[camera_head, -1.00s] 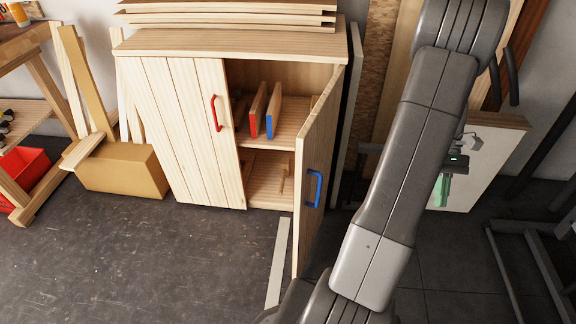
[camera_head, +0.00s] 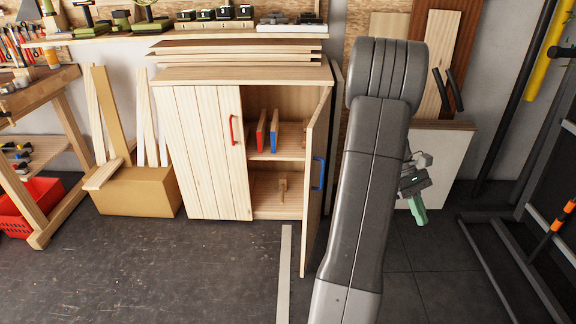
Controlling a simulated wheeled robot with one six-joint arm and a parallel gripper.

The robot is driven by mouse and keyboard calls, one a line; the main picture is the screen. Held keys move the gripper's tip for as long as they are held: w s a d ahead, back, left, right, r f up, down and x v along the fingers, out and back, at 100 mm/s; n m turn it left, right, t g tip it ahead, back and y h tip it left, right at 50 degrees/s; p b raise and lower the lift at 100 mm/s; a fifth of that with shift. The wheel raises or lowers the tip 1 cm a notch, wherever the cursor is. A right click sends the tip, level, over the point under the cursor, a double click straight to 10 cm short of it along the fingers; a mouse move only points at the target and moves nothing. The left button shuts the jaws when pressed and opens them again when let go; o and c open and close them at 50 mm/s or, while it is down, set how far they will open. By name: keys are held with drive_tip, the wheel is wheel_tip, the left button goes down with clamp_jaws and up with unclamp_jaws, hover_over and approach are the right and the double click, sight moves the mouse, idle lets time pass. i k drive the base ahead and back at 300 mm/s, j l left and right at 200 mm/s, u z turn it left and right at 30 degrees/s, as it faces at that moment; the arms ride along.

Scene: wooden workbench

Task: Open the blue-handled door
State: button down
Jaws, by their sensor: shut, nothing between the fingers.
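The blue-handled door (camera_head: 318,165) is the right door of a light wooden cabinet (camera_head: 200,150). It stands swung wide open toward me. Its blue handle (camera_head: 318,174) is on the door's outer face, near its free edge. The left door with a red handle (camera_head: 232,129) is shut. My gripper (camera_head: 418,214) shows partly, to the right of the door and beyond my arm. It has greenish fingers, hangs clear of the blue handle and is shut on nothing. Part of it is hidden behind my arm.
A cardboard box (camera_head: 130,190) stands left. A dark metal frame (camera_head: 510,250) stands right. The floor in front is clear.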

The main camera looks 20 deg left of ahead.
sight(317, 133)
drive_tip(key=j+u, duration=0.1)
drive_tip(key=u, duration=1.3)
drive_tip(key=i+l+u, duration=0.1)
drive_tip(key=i+l, duration=0.6)
drive_tip(key=i, duration=0.15)
